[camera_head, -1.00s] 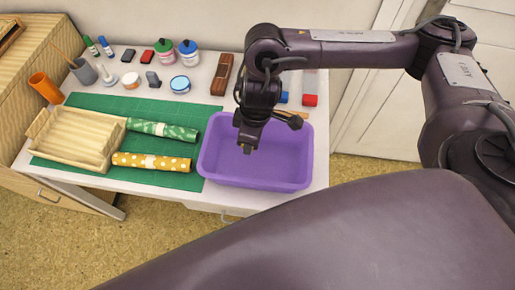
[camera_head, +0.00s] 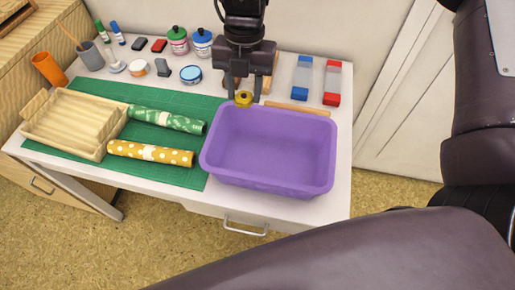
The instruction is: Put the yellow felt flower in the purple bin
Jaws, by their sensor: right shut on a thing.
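The purple bin (camera_head: 268,182) stands on the right part of the white table and looks empty inside. My right gripper (camera_head: 244,95) points down at the bin's back left rim. It is shut on a small yellow thing, the yellow felt flower (camera_head: 243,99), which shows between the fingertips. The flower overlaps the rim in the picture; I cannot tell its exact height or whether it touches the bin. My left gripper is not in view.
A wooden tray (camera_head: 33,104) and green and yellow patterned rolls (camera_head: 150,153) lie on the green mat (camera_head: 184,180), left of the bin. A wooden stick (camera_head: 297,108) lies behind the bin.

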